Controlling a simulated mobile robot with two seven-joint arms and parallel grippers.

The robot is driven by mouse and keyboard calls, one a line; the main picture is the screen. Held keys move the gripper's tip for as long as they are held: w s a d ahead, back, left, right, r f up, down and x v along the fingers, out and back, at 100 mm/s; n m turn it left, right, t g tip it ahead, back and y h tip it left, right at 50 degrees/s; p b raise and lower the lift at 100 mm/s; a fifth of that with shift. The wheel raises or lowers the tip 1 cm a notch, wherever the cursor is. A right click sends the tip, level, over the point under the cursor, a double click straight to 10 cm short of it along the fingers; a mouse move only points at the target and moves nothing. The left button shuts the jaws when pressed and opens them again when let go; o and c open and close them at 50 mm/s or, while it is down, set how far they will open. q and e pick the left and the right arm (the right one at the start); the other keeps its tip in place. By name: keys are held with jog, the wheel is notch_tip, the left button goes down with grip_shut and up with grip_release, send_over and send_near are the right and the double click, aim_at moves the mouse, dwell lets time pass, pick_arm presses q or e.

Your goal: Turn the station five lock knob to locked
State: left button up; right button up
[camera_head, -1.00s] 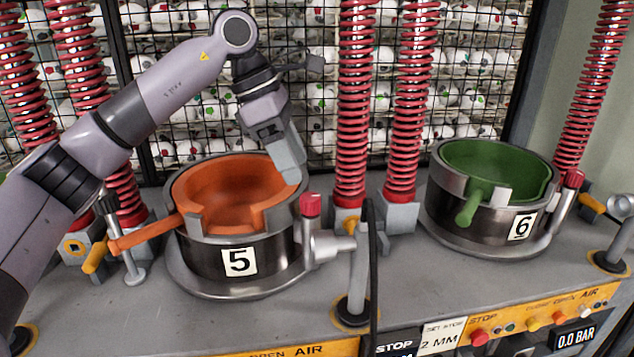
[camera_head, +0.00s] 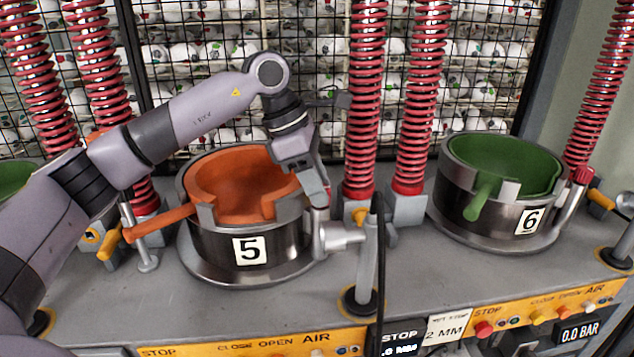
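Station five is a round dark metal pot with an orange lining (camera_head: 235,185) and a "5" label (camera_head: 249,250). Its lock post (camera_head: 321,226) stands at the pot's right side, upright and silver, beside a horizontal silver cylinder (camera_head: 343,235). The red lock knob on top of the post is hidden behind my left gripper (camera_head: 317,194). That gripper points down at the top of the post, its fingers at the knob's place. I cannot tell whether the fingers are closed on the knob or just around it. My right gripper is not in view.
Red springs (camera_head: 364,90) rise behind the pots. A thin black cable and post (camera_head: 372,250) stand close right of station five. A control panel (camera_head: 270,342) runs along the front.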

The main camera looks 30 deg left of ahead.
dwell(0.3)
pick_arm(q)
jog(key=m+g, duration=0.1)
jog(key=m, duration=0.2)
jog(key=m+g, duration=0.1)
jog(key=m, duration=0.2)
jog(key=shift+w+r+m+g+h, duration=0.2)
jog(key=shift+m+g+h, duration=0.1)
jog(key=shift+m, duration=0.1)
jog(key=m+g, duration=0.1)
jog(key=m, duration=0.2)
jog(key=m+g+y, duration=0.1)
jog(key=m, duration=0.2)
jog(key=shift+w, duration=0.15)
jog(key=shift+m, duration=0.4)
jog(key=o, duration=1)
jog(key=shift+o, duration=0.2)
jog(key=shift+f, duration=0.1)
